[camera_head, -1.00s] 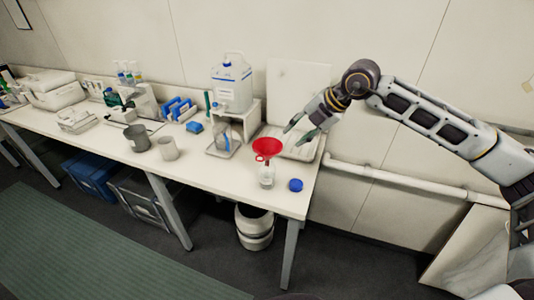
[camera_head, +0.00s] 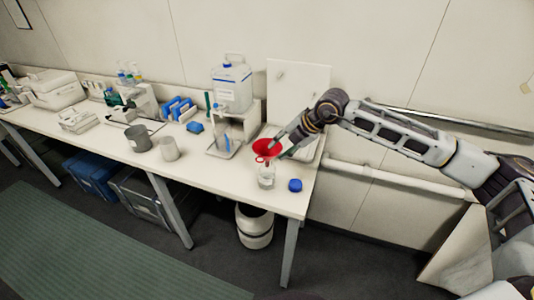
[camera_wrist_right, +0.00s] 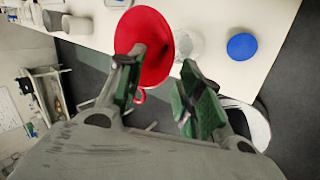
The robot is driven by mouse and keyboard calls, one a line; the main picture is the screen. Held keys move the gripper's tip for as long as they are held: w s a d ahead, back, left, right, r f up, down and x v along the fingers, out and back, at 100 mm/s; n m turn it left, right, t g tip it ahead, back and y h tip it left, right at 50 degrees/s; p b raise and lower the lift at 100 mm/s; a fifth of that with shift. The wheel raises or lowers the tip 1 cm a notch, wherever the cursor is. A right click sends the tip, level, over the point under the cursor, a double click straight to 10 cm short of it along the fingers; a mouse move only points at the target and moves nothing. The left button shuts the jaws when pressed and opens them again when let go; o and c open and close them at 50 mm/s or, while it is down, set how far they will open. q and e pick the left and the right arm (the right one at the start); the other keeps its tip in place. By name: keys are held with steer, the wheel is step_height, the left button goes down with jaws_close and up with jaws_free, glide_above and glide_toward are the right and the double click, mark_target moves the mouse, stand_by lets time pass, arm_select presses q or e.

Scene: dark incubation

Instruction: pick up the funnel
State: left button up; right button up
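Whether a finger touches the funnel I cannot tell. My left gripper is not in view.
A blue cap (camera_head: 295,185) lies right of the bottle, near the bench (camera_head: 225,182) edge. A large carboy (camera_head: 231,88) on a white stand is behind left. A grey beaker (camera_head: 138,138) and a pale cup (camera_head: 169,149) stand further left.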

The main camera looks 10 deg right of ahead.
mark_target(276, 153)
steer(key=shift+f, duration=0.15)
steer(key=shift+d+p+x, duration=0.15)
steer(key=shift+p+x, duration=0.3)
steer(key=shift+x, duration=0.5)
steer(key=shift+d+p+x, duration=0.2)
steer(key=shift+p+x, duration=0.2)
steer(key=shift+x, duration=1.3)
steer(key=shift+w+d, duration=0.1)
steer(key=shift+c, duration=0.4)
jaws_close()
